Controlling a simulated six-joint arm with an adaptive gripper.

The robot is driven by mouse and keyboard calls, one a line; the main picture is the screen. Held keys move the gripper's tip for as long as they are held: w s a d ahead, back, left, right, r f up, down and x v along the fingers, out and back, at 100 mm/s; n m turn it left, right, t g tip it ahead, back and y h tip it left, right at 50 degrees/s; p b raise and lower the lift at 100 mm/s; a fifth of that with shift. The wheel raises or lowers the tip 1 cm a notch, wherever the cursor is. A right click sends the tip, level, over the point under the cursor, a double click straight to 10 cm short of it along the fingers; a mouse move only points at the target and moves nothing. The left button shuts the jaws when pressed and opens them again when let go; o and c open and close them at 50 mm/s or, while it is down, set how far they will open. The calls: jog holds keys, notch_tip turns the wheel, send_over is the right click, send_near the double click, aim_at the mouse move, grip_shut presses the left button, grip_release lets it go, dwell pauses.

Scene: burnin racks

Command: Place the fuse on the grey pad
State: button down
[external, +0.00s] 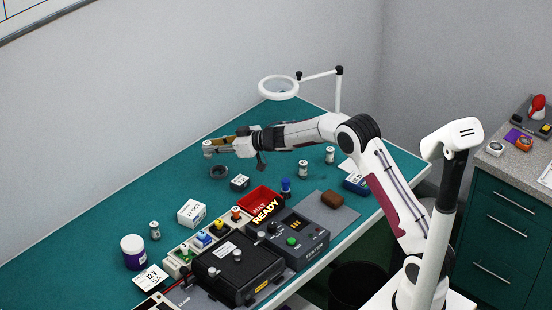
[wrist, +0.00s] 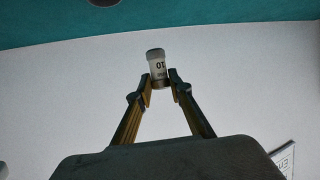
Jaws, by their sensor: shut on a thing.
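A small fuse (external: 207,150), a white-grey cylinder with a printed label, is at the tip of my gripper (external: 217,143). My gripper is shut on it and holds it above the far left part of the bench. In the wrist view the fuse (wrist: 156,65) stands upright in the picture between the two fingertips (wrist: 160,82); its label reads "10". A grey pad (external: 345,214) lies near the bench's front edge, right of the black tester.
Similar cylinders stand at the back (external: 303,169) and front left (external: 155,231). A dark ring (external: 219,172) lies below my gripper. A red tray (external: 260,199), a blue-topped item (external: 286,187), a black tester (external: 295,240) and a ring lamp (external: 278,87) are obstacles.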

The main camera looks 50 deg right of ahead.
jog(key=s+d+r+m+h, duration=0.1)
jog(key=s+d, duration=0.2)
jog(key=d, duration=0.5)
jog(key=s+d+r+m+h, duration=0.1)
jog(key=s+d, duration=0.1)
jog(key=d, duration=0.6)
jog(key=s+d+f, duration=0.1)
jog(key=s+d, duration=0.7)
jog(key=s, duration=0.3)
jog(key=s+a+f+n+y, duration=0.2)
jog(key=s+n+y, duration=0.15)
jog(key=s, duration=0.85)
jog(key=s+a+n+g+y, duration=0.3)
jog(key=s+a+n+y, duration=0.1)
jog(key=s+a, duration=0.5)
jog(key=shift+a+r+g, duration=0.15)
jog(key=shift+a+g, duration=0.25)
jog(key=shift+a, duration=0.15)
jog(key=shift+n, duration=0.25)
jog(key=shift+f, duration=3.15)
